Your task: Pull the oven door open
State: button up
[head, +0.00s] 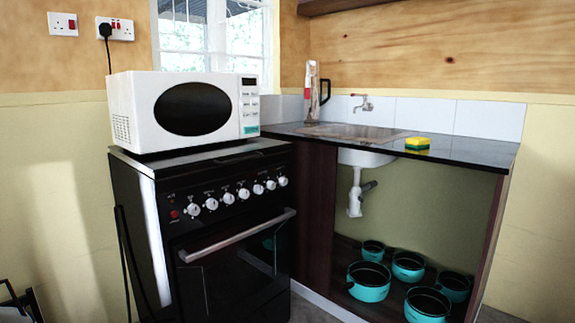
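The black oven (200,240) stands at the left of the middle in the head view, its front turned to the right. Its door (235,275) looks shut, with dark glass and a long silver bar handle (238,236) along the top edge. A row of silver knobs (243,193) sits above the handle. Nothing touches the handle or the door. I cannot make out my gripper in this view.
A white microwave (185,108) sits on the oven. To the right is a dark counter (455,149) with a sink (355,132) and a yellow-green sponge (417,143). Several teal pots (369,287) stand below. A dark object (22,305), unclear, is at the lower left edge.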

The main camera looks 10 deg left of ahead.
aim_at(225, 272)
jog(key=i+j, duration=0.2)
jog(key=j, duration=0.2)
jog(key=i+j, duration=0.2)
jog(key=j, duration=0.2)
jog(key=i+j, duration=0.25)
jog(key=j, duration=0.15)
jog(key=i+j, duration=0.2)
jog(key=j, duration=0.25)
jog(key=i+j, duration=0.2)
jog(key=j, duration=0.2)
jog(key=i+j, duration=0.2)
jog(key=j, duration=0.2)
